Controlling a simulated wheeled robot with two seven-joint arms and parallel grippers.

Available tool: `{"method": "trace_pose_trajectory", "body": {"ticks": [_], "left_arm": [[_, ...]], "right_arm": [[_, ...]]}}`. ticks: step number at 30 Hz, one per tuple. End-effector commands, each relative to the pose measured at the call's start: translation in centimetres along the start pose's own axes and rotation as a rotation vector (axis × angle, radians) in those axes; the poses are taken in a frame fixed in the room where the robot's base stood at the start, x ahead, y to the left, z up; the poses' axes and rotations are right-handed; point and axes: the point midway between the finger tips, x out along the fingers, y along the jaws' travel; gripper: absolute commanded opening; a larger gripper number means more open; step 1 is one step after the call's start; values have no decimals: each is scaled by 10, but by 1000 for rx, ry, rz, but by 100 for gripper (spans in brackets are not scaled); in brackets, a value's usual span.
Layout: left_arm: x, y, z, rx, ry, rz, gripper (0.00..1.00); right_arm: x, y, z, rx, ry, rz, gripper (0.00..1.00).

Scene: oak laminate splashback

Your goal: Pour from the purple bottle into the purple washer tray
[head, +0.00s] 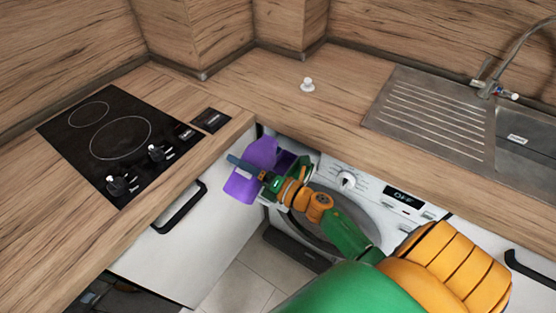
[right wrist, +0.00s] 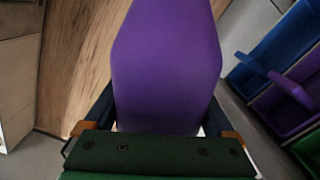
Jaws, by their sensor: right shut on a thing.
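The purple bottle (head: 243,187) is in front of the washer's upper left corner in the head view. My right gripper (head: 256,172) is shut on it, one dark finger across its side. In the right wrist view the bottle (right wrist: 165,65) fills the middle between the fingers. Its mouth is not clear, and I cannot tell its exact tilt. The purple washer tray (right wrist: 278,92) shows right of the bottle in the wrist view, apart from it, with blue (right wrist: 268,42) and green (right wrist: 306,148) sections beside it. In the head view my gripper and the bottle largely hide the tray. My left gripper is out of view.
The white washing machine (head: 375,182) sits under the oak worktop (head: 270,85). A black hob (head: 120,142) is at left, a metal sink (head: 440,115) at right. A small white knob-like object (head: 307,85) stands on the worktop. A cabinet handle (head: 180,207) juts out at left.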

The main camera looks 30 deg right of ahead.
Motion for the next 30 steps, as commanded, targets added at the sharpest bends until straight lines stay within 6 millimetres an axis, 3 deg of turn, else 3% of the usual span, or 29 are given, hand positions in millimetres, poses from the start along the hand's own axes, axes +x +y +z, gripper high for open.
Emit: {"method": "trace_pose_trajectory", "body": {"ticks": [30], "left_arm": [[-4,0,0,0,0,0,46]], "right_arm": [[0,1,0,61,-1,2,0]]}}
